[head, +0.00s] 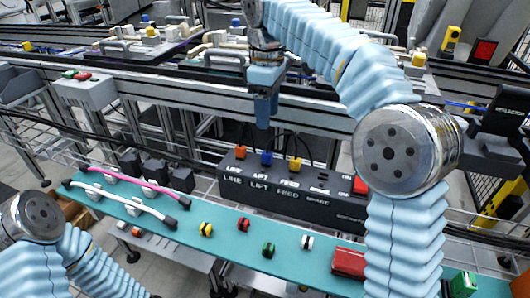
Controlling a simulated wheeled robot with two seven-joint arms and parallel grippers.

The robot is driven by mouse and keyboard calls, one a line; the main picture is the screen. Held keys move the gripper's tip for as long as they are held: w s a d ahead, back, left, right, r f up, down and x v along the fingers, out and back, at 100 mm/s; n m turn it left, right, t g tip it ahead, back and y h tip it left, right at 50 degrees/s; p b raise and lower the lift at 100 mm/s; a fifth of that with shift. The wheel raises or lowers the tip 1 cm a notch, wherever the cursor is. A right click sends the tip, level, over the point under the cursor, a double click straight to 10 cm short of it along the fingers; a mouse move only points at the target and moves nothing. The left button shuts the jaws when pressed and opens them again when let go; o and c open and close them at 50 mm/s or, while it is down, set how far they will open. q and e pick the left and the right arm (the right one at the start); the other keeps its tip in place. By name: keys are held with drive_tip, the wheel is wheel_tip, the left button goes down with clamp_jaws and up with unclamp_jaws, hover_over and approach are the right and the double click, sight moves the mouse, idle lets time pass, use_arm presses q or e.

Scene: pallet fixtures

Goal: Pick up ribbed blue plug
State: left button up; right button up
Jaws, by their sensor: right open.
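The ribbed blue plug (267,159) stands in the dark connector box (300,188), at the place marked LIFT, between an orange and a yellow plug. A dark cable runs up behind it. My right gripper (264,122) points down, open, just above the blue plug and apart from it in the picture. Its two fingers overlap from this angle, so the gap between them is hidden. My left arm shows at the lower left, but its gripper is out of the frame.
The orange plug (241,152) and yellow plug (295,164) are close neighbours. On the teal shelf (220,260) lie several small coloured ribbed parts, a pink cable (130,181), a white cable (120,200) and a red block (348,262). A conveyor rail runs behind.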

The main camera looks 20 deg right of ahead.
drive_tip(key=b, duration=0.1)
hover_over(267, 153)
wheel_tip(267, 153, down, 5)
drive_tip(key=shift+f, duration=0.1)
drive_tip(key=shift+f+b, duration=0.45)
drive_tip(key=shift+f, duration=2.3)
drive_tip(key=shift+c, duration=0.5)
clamp_jaws()
